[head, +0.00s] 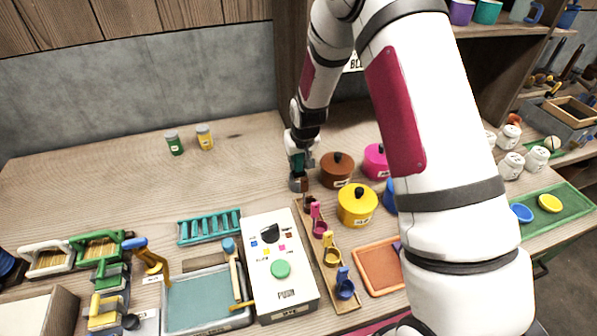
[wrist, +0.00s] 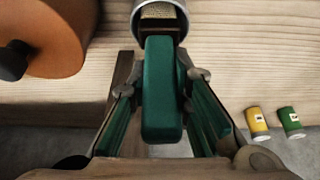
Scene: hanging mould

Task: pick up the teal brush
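The teal brush (wrist: 162,95) stands upright with its handle pointing at my wrist camera. Its far end meets a round grey metal cup (wrist: 160,12) with a textured inside; I cannot tell whether bristles show there. My gripper (wrist: 163,85) is around the handle, one finger on each side. A narrow gap shows between the handle and the left finger, and a smaller one at the right finger, so it looks open. In the head view my gripper (head: 299,160) is low over the back of the table, with the grey cup (head: 298,184) just below it.
A brown pot (head: 337,169) stands close to the right of my gripper, with a yellow pot (head: 357,206) nearer. A green jar (head: 174,143) and a yellow jar (head: 204,136) stand at the back left. The table between them and my gripper is clear.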

